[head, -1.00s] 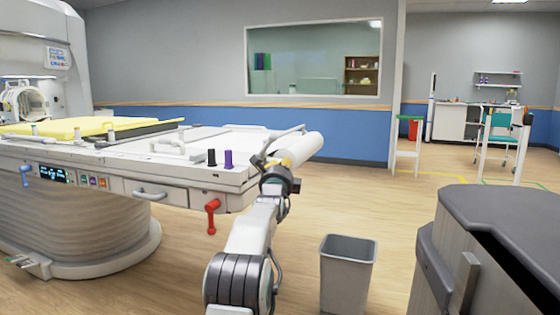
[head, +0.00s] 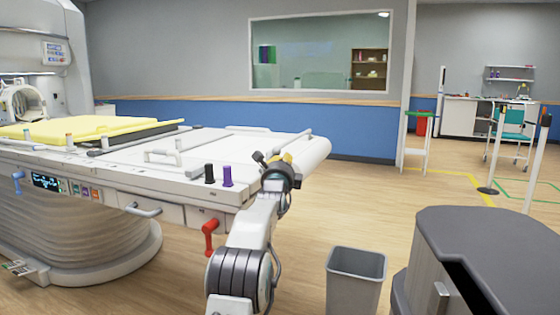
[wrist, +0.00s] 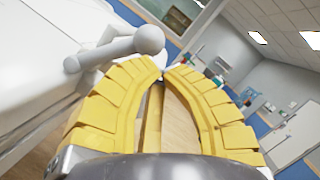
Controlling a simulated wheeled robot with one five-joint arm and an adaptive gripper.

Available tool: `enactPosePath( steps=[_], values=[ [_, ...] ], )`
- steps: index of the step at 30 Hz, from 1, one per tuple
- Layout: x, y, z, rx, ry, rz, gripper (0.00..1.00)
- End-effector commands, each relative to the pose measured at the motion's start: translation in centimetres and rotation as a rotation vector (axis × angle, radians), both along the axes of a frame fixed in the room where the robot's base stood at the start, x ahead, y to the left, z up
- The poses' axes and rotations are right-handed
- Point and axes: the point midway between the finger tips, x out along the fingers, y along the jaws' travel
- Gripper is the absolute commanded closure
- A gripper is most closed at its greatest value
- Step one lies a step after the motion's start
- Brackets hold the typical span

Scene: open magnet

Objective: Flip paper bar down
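The paper bar is a thin white rod (head: 288,145) across the far end of the white patient table (head: 217,150), beside a white paper roll (head: 312,156). In the wrist view a white rod with a rounded end (wrist: 148,40), likely this bar, lies just beyond and left of my fingertips. My gripper (head: 284,160) is at the table's right end, in front of the roll and partly hiding it. In the wrist view its yellow fingers (wrist: 163,74) have tips close together and a gap further back. They hold nothing visible. Contact with the bar cannot be told.
A black knob (head: 210,174) and a purple knob (head: 227,176) stand on the near table edge, with a red lever (head: 209,236) below. A grey bin (head: 356,280) and a dark-topped cabinet (head: 490,240) stand to the right. Floor beyond the table is open.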

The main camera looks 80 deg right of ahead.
Motion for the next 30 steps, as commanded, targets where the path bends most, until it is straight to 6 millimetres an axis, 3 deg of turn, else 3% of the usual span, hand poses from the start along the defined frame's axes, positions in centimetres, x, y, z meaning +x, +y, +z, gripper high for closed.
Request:
enactPosePath(
  steps=[30],
  values=[
    [0.7, 0.51, 1.07, 0.026, 0.103, -0.008, 1.0]
  ],
)
